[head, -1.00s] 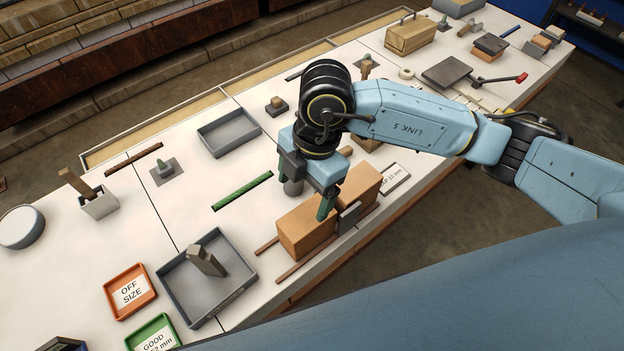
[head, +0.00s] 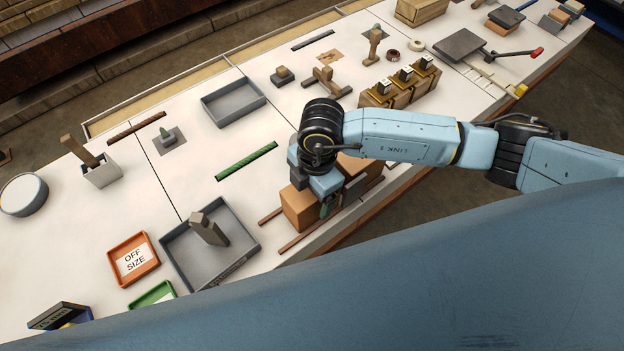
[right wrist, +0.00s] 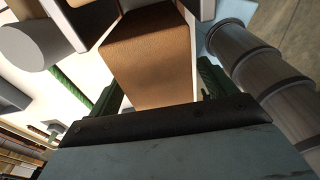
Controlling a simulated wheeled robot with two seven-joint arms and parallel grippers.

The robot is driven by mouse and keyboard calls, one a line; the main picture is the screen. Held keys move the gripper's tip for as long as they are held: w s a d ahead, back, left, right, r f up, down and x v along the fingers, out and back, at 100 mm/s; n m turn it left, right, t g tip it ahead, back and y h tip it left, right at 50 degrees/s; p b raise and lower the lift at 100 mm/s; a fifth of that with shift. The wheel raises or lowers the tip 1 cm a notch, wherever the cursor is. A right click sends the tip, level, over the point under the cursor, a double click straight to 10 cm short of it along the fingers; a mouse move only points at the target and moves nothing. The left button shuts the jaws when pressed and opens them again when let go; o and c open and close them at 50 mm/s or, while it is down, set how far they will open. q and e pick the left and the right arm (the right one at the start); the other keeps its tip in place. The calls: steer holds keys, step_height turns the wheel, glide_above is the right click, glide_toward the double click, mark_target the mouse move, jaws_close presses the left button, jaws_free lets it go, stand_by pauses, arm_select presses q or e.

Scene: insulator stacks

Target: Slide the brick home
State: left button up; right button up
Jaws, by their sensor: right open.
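The orange-brown brick (head: 299,208) lies lengthwise along two thin brown rails (head: 312,234) near the table's front edge. My right gripper (head: 326,203) is over its middle and hides part of it. Its green fingers are open. In the right wrist view the brick (right wrist: 151,58) shows between the two spread fingers (right wrist: 160,92), close to the palm; I cannot tell whether either finger touches it. A dark grey upright plate (head: 354,187) stands at the brick's front side. My left gripper is not in view.
A grey tray (head: 181,273) with a block standing in it is left of the rails. A green bar (head: 247,161) lies behind the brick. Several wooden blocks with dark-topped pieces (head: 402,84) stand behind my right arm. Bare table lies between the green bar and the rails.

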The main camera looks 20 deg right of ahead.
steer(key=shift+f, duration=0.2)
steer(key=c, duration=1.4)
steer(key=shift+w+d, duration=0.25)
steer(key=shift+d, duration=0.35)
steer(key=shift+w+d, duration=0.25)
steer(key=shift+d, duration=0.35)
steer(key=o, duration=1.4)
steer(key=shift+r, duration=0.15)
step_height(320, 180, up, 13)
steer(key=d+p, duration=0.1)
steer(key=shift+w+d+p, duration=0.25)
steer(key=shift+p, duration=0.05)
